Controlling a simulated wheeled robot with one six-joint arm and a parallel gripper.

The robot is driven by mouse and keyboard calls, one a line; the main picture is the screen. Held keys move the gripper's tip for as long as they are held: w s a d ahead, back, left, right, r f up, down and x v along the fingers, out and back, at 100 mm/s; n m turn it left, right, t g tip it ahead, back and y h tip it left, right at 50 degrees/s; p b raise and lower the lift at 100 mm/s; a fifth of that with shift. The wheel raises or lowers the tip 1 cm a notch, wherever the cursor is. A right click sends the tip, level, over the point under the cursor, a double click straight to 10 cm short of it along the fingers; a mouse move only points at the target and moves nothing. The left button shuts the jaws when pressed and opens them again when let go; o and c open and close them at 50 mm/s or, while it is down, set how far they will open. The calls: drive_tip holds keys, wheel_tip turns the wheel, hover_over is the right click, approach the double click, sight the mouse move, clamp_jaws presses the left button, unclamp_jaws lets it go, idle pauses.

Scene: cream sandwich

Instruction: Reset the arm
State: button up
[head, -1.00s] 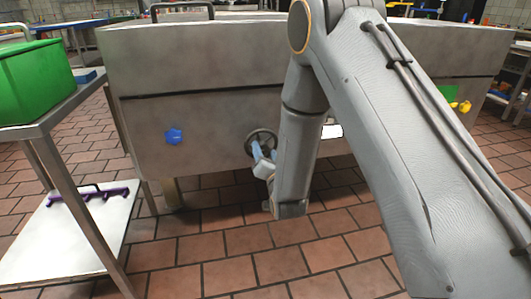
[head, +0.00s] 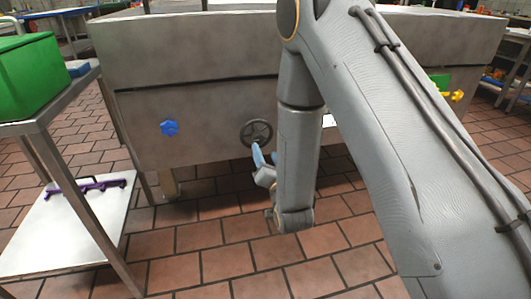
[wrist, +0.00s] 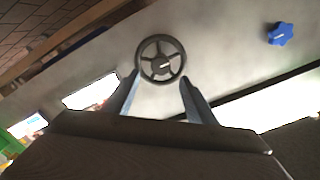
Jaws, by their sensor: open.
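My gripper (head: 262,163) hangs low in front of the large grey metal unit (head: 190,112). Its two fingers also show in the wrist view (wrist: 158,95), spread apart with nothing between them. A dark round handwheel (head: 256,133) is on the front of the unit, just beyond the fingertips. In the wrist view the handwheel (wrist: 161,59) lies ahead of the gap between the fingers and looks apart from them. A blue star-shaped knob (head: 169,128) is on the unit to the left of the handwheel, and it shows at the upper right in the wrist view (wrist: 280,34).
A metal cart (head: 60,110) at the left carries a green container (head: 40,75), with a purple object (head: 88,187) on its lower shelf. A yellow knob (head: 457,96) is on the unit's right side. The tiled floor (head: 205,250) in front is clear.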

drive_tip(key=s+a+n+g, duration=0.5)
drive_tip(key=s+a+g, duration=0.2)
drive_tip(key=s+g, duration=0.45)
drive_tip(key=s+d+r+n+g+h, duration=0.2)
drive_tip(key=s+d+n+g, duration=0.1)
drive_tip(key=s, duration=0.9)
drive_tip(key=s+d+r+n+g+h, duration=0.2)
drive_tip(key=s+d+r+n+g, duration=0.15)
drive_tip(key=s, duration=0.95)
drive_tip(key=d+r+m+p, duration=0.4)
drive_tip(key=d+r+p, duration=0.6)
drive_tip(key=r+p, duration=0.3)
drive_tip(key=d+r+m+h+p, duration=0.1)
drive_tip(key=d+r+m+p, duration=0.3)
drive_tip(key=d+r+p, duration=0.7)
wheel_tip(320, 180, up, 3)
drive_tip(key=p, duration=0.4)
drive_tip(key=shift+s+d+f+t, duration=0.2)
drive_tip(key=shift+s+d+t, duration=0.05)
drive_tip(key=shift+s+t, duration=0.05)
